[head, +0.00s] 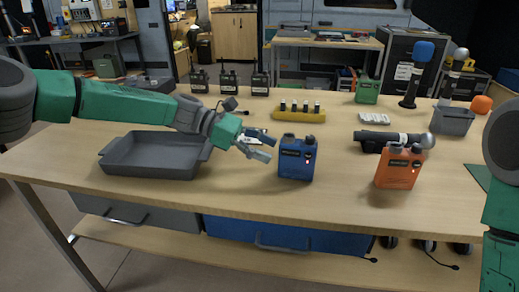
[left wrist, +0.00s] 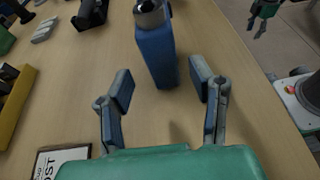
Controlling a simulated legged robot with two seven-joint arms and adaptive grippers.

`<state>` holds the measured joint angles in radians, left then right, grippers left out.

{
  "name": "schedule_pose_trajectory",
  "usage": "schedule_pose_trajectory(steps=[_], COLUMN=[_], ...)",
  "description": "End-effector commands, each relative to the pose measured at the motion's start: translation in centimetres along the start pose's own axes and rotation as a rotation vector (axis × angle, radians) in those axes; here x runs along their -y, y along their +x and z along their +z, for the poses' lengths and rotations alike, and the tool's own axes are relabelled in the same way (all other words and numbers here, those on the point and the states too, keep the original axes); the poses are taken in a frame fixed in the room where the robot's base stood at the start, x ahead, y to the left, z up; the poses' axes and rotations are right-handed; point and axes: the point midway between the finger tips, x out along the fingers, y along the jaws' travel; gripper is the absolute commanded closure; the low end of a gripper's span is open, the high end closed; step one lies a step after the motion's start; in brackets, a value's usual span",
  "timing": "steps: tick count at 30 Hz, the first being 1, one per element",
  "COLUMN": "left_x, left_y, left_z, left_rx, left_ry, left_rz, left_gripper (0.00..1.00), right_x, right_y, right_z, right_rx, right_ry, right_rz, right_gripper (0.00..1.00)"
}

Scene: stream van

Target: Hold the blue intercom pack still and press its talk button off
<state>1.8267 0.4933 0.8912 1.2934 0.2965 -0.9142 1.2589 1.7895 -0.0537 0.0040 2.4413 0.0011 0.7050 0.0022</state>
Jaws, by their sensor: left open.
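The blue intercom pack (head: 296,160) stands upright on the table, with a red light and a pale label on its front. My left gripper (head: 265,148) is just left of it, fingers pointing toward it. In the left wrist view the open fingers (left wrist: 160,88) stand apart, with the blue pack (left wrist: 157,52) beyond and between their tips, seemingly not touched. The talk button cannot be clearly made out. My right arm shows at the right edge of the head view. In the left wrist view a green gripper (left wrist: 264,10) shows at the top right, too small to judge.
An orange pack (head: 400,168) stands to the right, near a black-and-silver microphone (head: 388,139). A grey tray (head: 150,156) lies under my left arm. A yellow holder (head: 299,114) and several black radios stand behind. The table in front of the blue pack is clear.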

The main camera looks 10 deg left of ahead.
Motion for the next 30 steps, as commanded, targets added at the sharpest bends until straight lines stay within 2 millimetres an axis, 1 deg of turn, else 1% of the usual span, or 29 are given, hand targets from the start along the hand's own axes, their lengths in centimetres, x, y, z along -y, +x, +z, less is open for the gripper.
schedule_pose_trajectory(steps=[1,2,5,9,12,16,23,30], left_x=[0.0,0.0,0.0,0.0,0.0,0.0,0.0,0.0], left_y=[0.7,1.0,2.1,4.1,5.3,6.7,7.6,7.6], left_z=[-0.5,-0.6,-0.6,-0.5,0.0,0.1,-0.1,-0.2], left_rx=[0.001,0.002,0.003,-0.001,-0.003,-0.005,-0.001,0.002], left_ry=[-0.001,-0.002,-0.001,-0.001,-0.002,-0.001,-0.002,-0.001], left_rz=[-0.001,-0.001,0.0,0.0,-0.002,-0.002,0.001,0.002], left_gripper=[0.51,0.51,0.51,0.51,0.51,0.51,0.51,0.51], right_x=[0.0,0.0,0.1,0.1,0.1,0.1,0.0,0.1], right_y=[0.7,0.9,1.7,2.7,2.0,1.7,1.6,1.6], right_z=[0.0,0.0,0.1,0.1,0.1,0.1,0.1,0.1], right_rx=[0.0,0.0,0.0,0.0,0.0,-0.001,0.0,0.0], right_ry=[-0.001,-0.001,-0.001,-0.002,-0.002,-0.001,-0.001,-0.001], right_rz=[0.0,0.0,-0.001,-0.001,-0.001,-0.001,0.0,-0.001], right_gripper=[0.6,0.6,0.6,0.6,0.6,0.6,0.6,0.6])
